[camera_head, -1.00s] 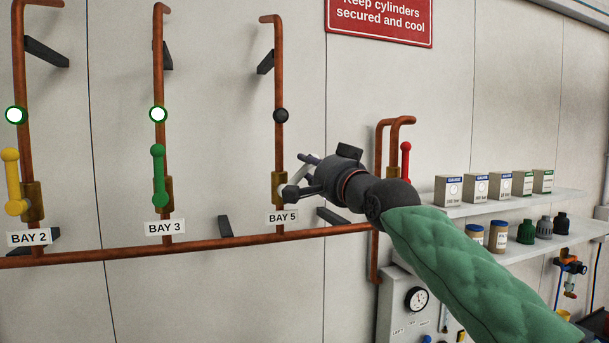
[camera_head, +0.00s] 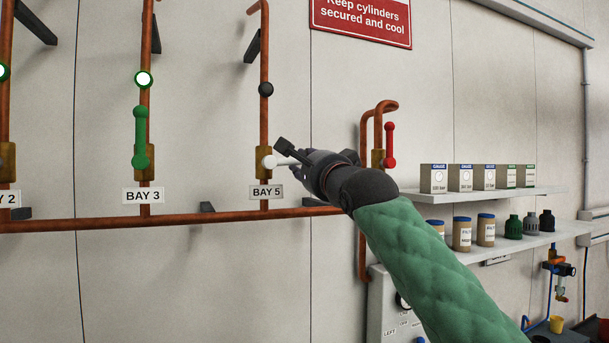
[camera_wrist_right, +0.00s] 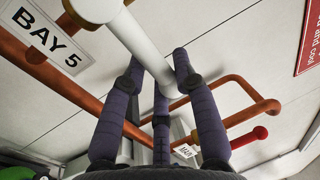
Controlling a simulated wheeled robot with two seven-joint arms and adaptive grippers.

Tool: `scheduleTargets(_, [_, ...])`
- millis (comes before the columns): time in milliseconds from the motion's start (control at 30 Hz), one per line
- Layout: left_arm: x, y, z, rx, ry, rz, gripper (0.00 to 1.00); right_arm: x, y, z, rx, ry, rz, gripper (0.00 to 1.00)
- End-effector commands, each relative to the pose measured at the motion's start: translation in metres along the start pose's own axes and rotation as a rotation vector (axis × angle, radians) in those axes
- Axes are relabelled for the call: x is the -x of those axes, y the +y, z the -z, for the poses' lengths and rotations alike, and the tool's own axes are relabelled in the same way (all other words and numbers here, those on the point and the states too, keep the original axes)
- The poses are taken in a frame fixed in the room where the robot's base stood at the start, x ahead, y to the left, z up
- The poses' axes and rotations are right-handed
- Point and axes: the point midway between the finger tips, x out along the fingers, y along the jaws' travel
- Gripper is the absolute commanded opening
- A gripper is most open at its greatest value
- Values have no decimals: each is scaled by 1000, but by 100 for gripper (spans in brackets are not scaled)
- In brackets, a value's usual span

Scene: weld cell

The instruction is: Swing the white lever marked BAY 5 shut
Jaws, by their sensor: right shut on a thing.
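The white lever (camera_head: 282,162) sits on the vertical copper pipe just above the BAY 5 label (camera_head: 266,192). It points right from its pivot, nearly level, and stands across the pipe. My right gripper (camera_head: 299,160) is shut on its outer end. In the right wrist view the white lever (camera_wrist_right: 142,42) runs down between the dark fingers of my right gripper (camera_wrist_right: 162,76), and the BAY 5 label (camera_wrist_right: 45,43) is at upper left. The round lamp (camera_head: 266,89) above the lever is dark. My left gripper is not in view.
A green lever (camera_head: 140,138) stands upright at BAY 3, under a lit lamp (camera_head: 144,79). A red lever (camera_head: 390,145) stands upright right of my gripper, near bent copper pipes. A horizontal copper pipe (camera_head: 110,222) runs below. Shelves (camera_head: 490,193) with boxes and jars are at right.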

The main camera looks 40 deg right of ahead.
Motion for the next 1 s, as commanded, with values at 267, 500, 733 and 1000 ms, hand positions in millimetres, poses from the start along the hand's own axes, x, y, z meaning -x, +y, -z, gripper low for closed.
scheduleTargets(267, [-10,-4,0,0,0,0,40,-1,8,-3,-46,6,-9,0])
scheduleTargets(500, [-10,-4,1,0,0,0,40,-1,7,-3,-50,7,-8,0])
scheduleTargets(733, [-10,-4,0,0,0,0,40,-1,7,-3,-50,7,-7,46])
scheduleTargets(1000, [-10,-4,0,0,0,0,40,0,4,-1,-51,9,-2,50])
